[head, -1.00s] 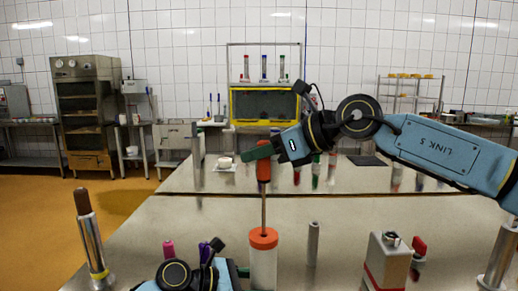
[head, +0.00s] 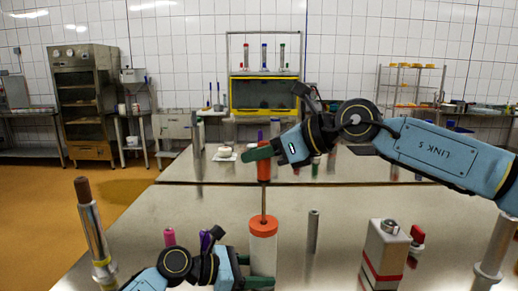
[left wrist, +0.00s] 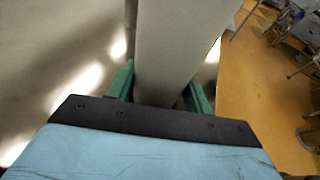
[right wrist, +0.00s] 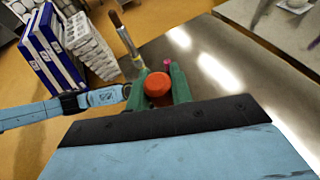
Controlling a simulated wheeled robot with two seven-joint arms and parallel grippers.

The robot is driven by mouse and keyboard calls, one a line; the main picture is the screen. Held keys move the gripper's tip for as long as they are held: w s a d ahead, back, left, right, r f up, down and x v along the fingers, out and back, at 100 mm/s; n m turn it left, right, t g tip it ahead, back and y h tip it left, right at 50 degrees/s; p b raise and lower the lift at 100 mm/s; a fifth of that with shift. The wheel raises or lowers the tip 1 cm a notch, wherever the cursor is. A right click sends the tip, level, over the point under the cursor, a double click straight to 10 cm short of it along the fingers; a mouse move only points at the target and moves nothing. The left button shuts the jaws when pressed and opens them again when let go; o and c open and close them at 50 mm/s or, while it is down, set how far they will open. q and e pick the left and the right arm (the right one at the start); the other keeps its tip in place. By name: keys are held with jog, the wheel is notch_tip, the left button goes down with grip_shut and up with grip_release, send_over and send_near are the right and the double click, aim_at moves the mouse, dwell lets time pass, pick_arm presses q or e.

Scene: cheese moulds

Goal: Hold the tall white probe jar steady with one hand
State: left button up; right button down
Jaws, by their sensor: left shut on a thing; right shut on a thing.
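The tall white probe jar (head: 263,256) with its orange lid (head: 263,227) stands upright on the steel table. My left gripper (head: 257,281) is shut on the jar's body low down; the left wrist view shows the white wall (left wrist: 178,45) between its green fingers. The probe has an orange-red handle (head: 264,167) and a thin shaft (head: 263,200) that runs down to the lid; its lower end is hidden. My right gripper (head: 262,152) is shut on the handle above the jar. The right wrist view shows the handle's round end (right wrist: 158,86) between its fingers.
A grey cylinder (head: 313,232) stands right of the jar. Farther right are a white container with a red band (head: 386,250) and a small red-topped item (head: 416,242). Pink (head: 169,237) and purple (head: 205,240) items are left, near my left arm. A brown-topped metal post (head: 92,225) stands far left.

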jog(key=shift+f, duration=4.8)
jog(key=c, duration=1.2)
grip_release()
jog(key=shift+o, duration=0.2)
jog(key=shift+d, duration=0.1)
jog(key=v, duration=1.2)
pick_arm(q)
jog(key=o, duration=0.8)
jog(key=shift+o, duration=0.2)
